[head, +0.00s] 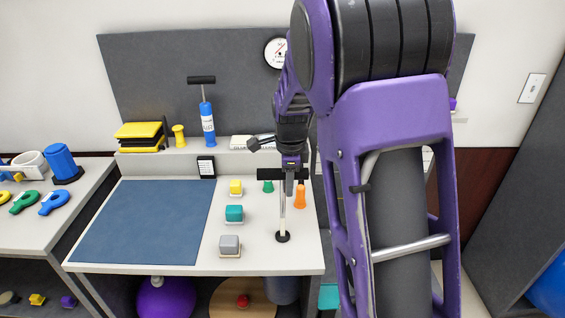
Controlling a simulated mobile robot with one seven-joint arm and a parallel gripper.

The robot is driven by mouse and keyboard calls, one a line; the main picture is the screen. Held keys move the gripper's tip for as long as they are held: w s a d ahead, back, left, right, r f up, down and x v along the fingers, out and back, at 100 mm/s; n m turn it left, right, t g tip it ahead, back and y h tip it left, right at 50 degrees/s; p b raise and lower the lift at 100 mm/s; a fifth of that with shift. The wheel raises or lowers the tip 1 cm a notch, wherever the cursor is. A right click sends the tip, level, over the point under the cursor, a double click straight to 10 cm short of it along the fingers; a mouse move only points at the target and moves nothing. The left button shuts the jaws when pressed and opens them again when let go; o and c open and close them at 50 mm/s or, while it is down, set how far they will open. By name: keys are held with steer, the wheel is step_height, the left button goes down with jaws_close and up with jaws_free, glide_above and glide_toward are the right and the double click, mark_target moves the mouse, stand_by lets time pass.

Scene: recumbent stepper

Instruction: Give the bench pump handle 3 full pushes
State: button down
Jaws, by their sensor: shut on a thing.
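The bench pump stands near the right front of the bench, with a black T-shaped handle (268,174), a thin pale rod (282,212) and a round black base (282,237). The rod is upright and a long stretch of it shows above the base. My gripper (289,178) points down at the handle and is shut on it near the middle. The fingers hide the centre of the handle, and my arm covers the area to the right.
A blue hand pump (207,122) with its own black T-handle stands on the back shelf. Yellow, teal and grey blocks sit left of the rod. A green piece (268,187) and an orange cone (301,197) stand close by. The blue mat (145,225) is clear.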

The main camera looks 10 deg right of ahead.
steer(key=shift+f+b, duration=0.65)
steer(key=shift+f, duration=1.1)
step_height(320, 180, down, 7)
steer(key=b, duration=0.4)
steer(key=c, duration=0.5)
jaws_free()
steer(key=shift+r, duration=0.1)
steer(key=shift+s+a+r+p, duration=0.1)
steer(key=shift+s+r+p, duration=0.15)
steer(key=shift+r+p, duration=0.85)
steer(key=shift+s+r+p, duration=0.25)
steer(key=shift+r+p, duration=0.6)
steer(key=shift+r, duration=0.45)
